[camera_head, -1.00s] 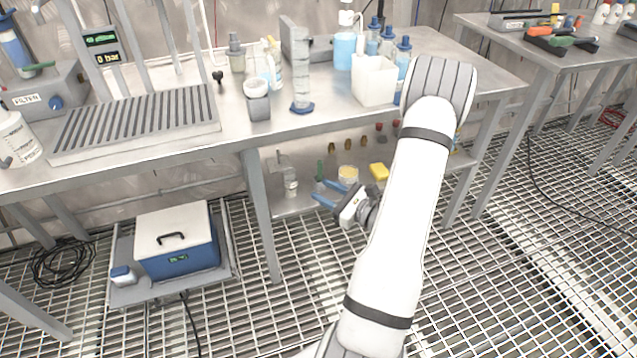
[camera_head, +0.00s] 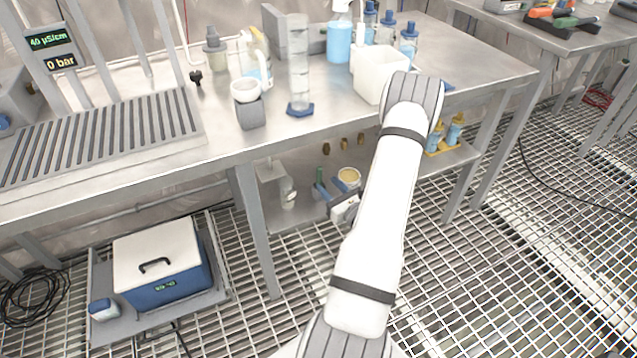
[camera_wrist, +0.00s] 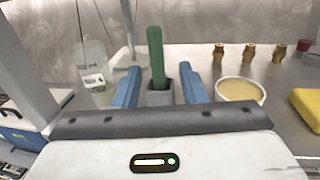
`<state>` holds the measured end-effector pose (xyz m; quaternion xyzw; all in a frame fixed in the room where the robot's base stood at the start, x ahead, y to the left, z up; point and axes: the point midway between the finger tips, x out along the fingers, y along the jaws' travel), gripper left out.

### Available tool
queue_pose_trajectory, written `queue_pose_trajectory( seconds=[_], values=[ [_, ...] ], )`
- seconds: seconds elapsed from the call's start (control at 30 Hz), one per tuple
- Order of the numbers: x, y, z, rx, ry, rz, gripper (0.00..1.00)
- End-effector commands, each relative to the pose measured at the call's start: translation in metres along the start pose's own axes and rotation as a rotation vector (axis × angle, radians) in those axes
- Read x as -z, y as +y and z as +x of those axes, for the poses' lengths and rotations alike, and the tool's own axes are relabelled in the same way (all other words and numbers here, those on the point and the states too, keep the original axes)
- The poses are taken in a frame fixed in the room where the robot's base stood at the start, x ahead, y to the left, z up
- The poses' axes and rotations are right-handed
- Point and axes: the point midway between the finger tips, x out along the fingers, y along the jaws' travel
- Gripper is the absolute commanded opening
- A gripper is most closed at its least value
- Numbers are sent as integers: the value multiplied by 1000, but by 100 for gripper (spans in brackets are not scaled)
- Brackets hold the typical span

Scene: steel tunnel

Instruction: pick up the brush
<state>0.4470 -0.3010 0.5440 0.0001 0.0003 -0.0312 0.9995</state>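The brush shows as a green handle (camera_wrist: 156,58) standing upright in a small grey holder (camera_wrist: 160,97) on the lower shelf; its head is hidden. The handle also shows in the head view (camera_head: 319,174), partly hidden by my gripper. My gripper (camera_wrist: 159,70) is open, with one blue finger on each side of the handle in the wrist view. I see no finger touching the handle. In the head view my gripper (camera_head: 330,190) is under the table, at the lower shelf, partly covered by my arm.
A white tub with yellowish contents (camera_wrist: 240,91) stands right of the gripper, with a yellow block (camera_wrist: 308,108) farther right. Clear containers (camera_wrist: 93,75) stand to the left. Several brass fittings (camera_wrist: 250,52) line the back. The steel tabletop (camera_head: 330,122) lies above the shelf.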

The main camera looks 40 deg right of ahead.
Motion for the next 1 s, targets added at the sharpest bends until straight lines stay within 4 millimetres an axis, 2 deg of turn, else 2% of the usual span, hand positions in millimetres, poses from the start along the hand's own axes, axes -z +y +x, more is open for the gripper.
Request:
queue_pose_trajectory(
  seconds=[0.37,0.67,1.0],
  values=[
    [4,2,46,9,-2,-2,38],
    [3,1,50,11,-1,0,38],
    [3,1,50,12,-1,0,10]
  ],
)
